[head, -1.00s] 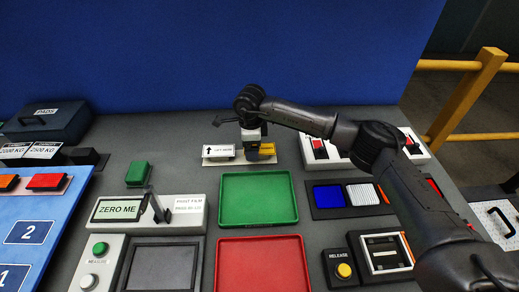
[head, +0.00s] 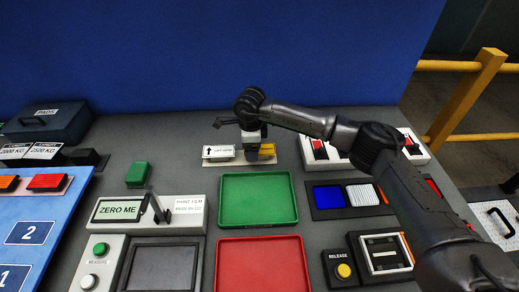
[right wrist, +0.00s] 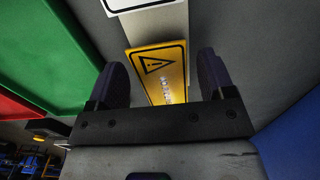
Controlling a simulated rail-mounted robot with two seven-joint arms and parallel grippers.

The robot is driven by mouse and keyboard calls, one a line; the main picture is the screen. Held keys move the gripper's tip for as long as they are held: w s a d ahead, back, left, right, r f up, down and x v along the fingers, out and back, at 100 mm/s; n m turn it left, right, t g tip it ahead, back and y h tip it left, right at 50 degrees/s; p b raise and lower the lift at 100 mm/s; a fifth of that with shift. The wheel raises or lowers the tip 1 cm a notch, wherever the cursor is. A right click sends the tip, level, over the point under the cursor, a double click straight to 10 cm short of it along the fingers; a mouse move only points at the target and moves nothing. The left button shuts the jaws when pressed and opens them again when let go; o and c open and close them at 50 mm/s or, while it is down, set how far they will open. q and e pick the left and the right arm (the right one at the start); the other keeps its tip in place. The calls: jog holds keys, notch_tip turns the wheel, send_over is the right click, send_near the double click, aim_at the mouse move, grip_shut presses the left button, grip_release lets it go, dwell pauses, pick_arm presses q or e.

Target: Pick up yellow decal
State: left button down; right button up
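The yellow decal (right wrist: 161,70), with a black warning triangle, lies on a pale strip (right wrist: 160,27). In the head view the yellow decal (head: 267,149) shows just right of my right gripper (head: 252,150), at the back of the bench. In the right wrist view my right gripper (right wrist: 163,85) is open, with one dark finger on each side of the decal. I cannot tell whether the fingers touch the decal or how far above it they are. My left gripper is not in view.
A white "lift here" label (head: 218,151) is on the same strip, to the left. A green tray (head: 258,222) and a red tray (head: 262,288) lie in front. A white switch box (head: 320,150) stands to the right. A blue wall (head: 220,50) rises behind.

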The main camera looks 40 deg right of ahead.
jog(key=c, duration=0.8)
jog(key=shift+r, duration=0.15)
